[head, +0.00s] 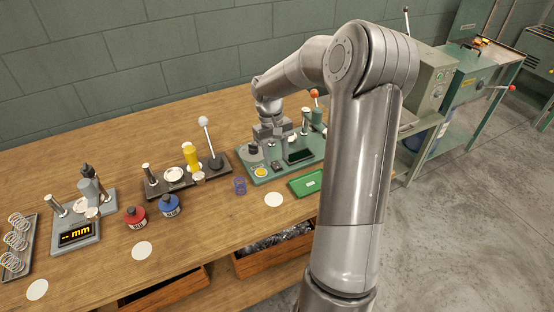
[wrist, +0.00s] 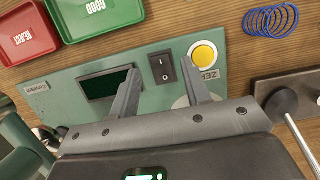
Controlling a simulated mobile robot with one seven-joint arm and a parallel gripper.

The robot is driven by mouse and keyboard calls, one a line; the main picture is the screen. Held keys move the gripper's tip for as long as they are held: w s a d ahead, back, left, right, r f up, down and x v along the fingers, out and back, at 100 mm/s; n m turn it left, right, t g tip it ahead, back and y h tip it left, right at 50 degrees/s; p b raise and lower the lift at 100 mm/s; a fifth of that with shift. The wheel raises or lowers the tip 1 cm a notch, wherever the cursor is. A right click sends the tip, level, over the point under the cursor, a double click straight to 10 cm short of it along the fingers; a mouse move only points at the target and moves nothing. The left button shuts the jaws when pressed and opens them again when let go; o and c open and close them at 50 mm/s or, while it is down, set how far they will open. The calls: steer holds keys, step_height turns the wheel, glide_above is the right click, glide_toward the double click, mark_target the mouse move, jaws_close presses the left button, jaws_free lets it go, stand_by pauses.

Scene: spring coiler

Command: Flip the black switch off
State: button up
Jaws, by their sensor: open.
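The black rocker switch (wrist: 162,67), marked with white I and O signs, sits on the face of a green device (wrist: 62,95), between a dark display (wrist: 104,86) and a yellow round button (wrist: 203,55). My gripper (wrist: 158,68) is open and empty, with its fingertips spread on either side of the switch in the picture. I cannot tell how far above the panel the fingertips are. In the head view my gripper (head: 270,134) is over the back of the green device (head: 262,183); the switch is too small there to make out its setting.
Green and red trays (wrist: 100,12) and a blue spring (wrist: 270,20) lie beside the device. A dark base with a ball-topped lever (head: 204,122) stands to its left in the head view.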

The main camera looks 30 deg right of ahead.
mark_target(273, 162)
steer(key=v, duration=0.8)
steer(key=shift+r, duration=0.35)
steer(key=s+a+r+t+h, duration=0.2)
steer(key=s+a+r+t, duration=0.2)
steer(key=s+a+r, duration=0.7)
steer(key=s+a+t+y, duration=0.1)
steer(key=s+a+t, duration=0.1)
steer(key=s, duration=0.5)
steer(key=s+a+t+y, duration=0.1)
steer(key=s+a+t, duration=0.1)
steer(key=s, duration=0.6)
steer(key=shift+s+f+t, duration=0.25)
steer(key=shift+f+t, duration=0.05)
steer(key=shift+a, duration=0.1)
